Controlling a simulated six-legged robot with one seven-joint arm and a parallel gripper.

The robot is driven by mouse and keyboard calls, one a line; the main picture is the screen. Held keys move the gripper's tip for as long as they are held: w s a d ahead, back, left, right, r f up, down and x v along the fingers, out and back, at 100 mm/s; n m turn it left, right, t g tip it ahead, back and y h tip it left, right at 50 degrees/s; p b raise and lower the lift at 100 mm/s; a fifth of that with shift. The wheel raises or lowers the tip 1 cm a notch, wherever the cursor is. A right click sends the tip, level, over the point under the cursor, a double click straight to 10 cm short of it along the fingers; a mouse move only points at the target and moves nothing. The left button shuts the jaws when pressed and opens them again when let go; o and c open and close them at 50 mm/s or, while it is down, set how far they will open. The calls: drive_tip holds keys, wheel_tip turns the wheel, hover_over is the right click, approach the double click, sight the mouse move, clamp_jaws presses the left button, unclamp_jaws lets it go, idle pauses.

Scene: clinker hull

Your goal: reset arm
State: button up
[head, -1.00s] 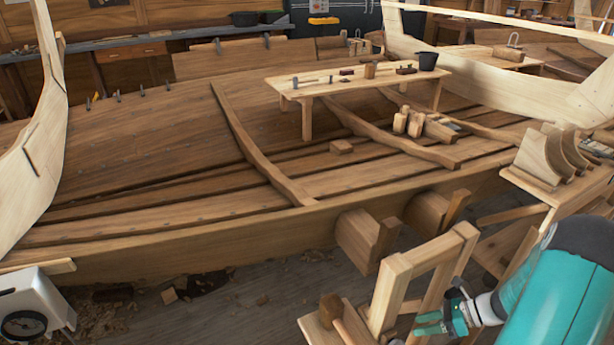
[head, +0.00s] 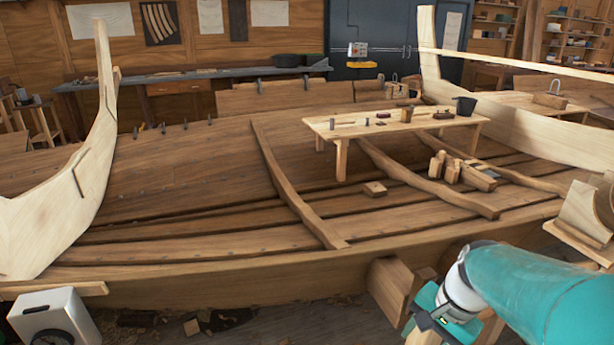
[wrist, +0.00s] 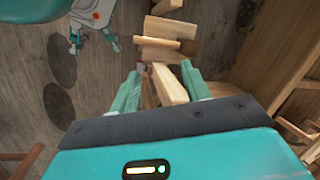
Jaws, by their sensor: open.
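My teal gripper (head: 422,312) is at the lower right of the head view, in front of the hull's near side. Its jaws are partly hidden there by their own body. In the wrist view my gripper (wrist: 160,88) has its two teal fingers spread apart. Pale wooden pieces (wrist: 168,84) show between and beyond the fingers. I see no finger closed on them, and their exact distance is hard to tell. My teal arm reaches in from the right edge of the head view.
The clinker hull (head: 200,265) fills the middle. A low bench (head: 345,125) with small tools and a dark bucket (head: 465,105) stands in it. Wooden blocks (head: 393,285) jut out below the hull's edge beside my gripper. A white box (head: 55,318) is at lower left.

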drive_tip(key=s+a+r+n+t+h, duration=0.2)
drive_tip(key=s+a+r+n+t, duration=0.2)
drive_tip(key=s+a+r+n, duration=0.2)
wheel_tip(320, 180, up, 3)
drive_tip(key=s+n, duration=0.2)
drive_tip(key=n, duration=0.1)
drive_tip(key=shift+f+n+t+h, duration=0.15)
drive_tip(key=shift+n+t+h, duration=0.15)
drive_tip(key=shift+h, duration=0.1)
idle(1.1)
